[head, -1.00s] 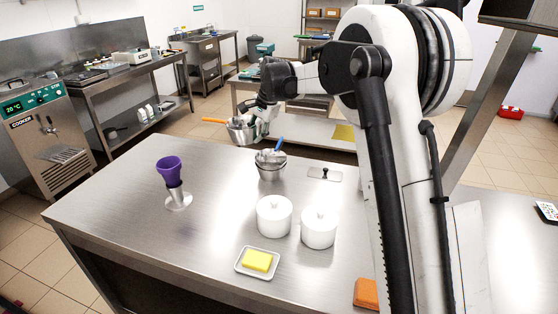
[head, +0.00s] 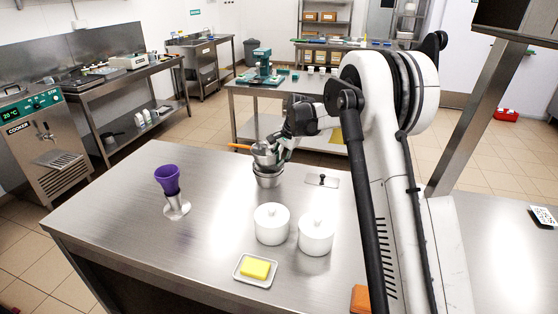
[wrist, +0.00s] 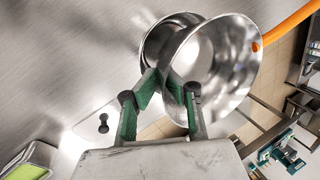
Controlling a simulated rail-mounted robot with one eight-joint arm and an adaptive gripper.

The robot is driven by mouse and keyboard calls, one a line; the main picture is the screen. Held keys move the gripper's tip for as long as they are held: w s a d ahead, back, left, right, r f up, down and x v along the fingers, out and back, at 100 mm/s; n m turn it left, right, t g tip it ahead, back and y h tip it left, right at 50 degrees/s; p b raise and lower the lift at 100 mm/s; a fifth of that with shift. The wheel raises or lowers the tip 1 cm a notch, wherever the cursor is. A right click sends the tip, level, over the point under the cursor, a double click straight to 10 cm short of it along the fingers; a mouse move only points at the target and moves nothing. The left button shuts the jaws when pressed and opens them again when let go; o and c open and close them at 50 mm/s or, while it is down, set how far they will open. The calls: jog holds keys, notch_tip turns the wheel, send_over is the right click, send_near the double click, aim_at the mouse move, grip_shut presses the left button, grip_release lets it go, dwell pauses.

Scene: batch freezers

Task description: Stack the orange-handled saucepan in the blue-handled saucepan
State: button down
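The orange-handled saucepan (head: 263,158) hangs just above the blue-handled saucepan, its orange handle pointing left. In the wrist view it (wrist: 228,65) is tilted, its orange handle at upper right. My gripper (head: 281,153) is shut on its rim; the green fingertips (wrist: 165,80) pinch its wall in the wrist view. The blue-handled saucepan (head: 268,180) stands on the steel table. Its blue handle is hidden now. In the wrist view its rim (wrist: 155,35) shows partly behind the held pan. I cannot tell whether the two pans touch.
Two white lidded pots (head: 271,224) stand in front of the pans. A flat plate with a black knob (head: 322,180) lies to their right. A purple cup on a metal stand (head: 168,180) is at left, and a yellow block on a white dish (head: 255,269) in front.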

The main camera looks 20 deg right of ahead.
jog(key=shift+f+b, duration=0.65)
jog(key=shift+f, duration=0.15)
jog(key=c, duration=1.9)
grip_release()
jog(key=shift+r, duration=0.2)
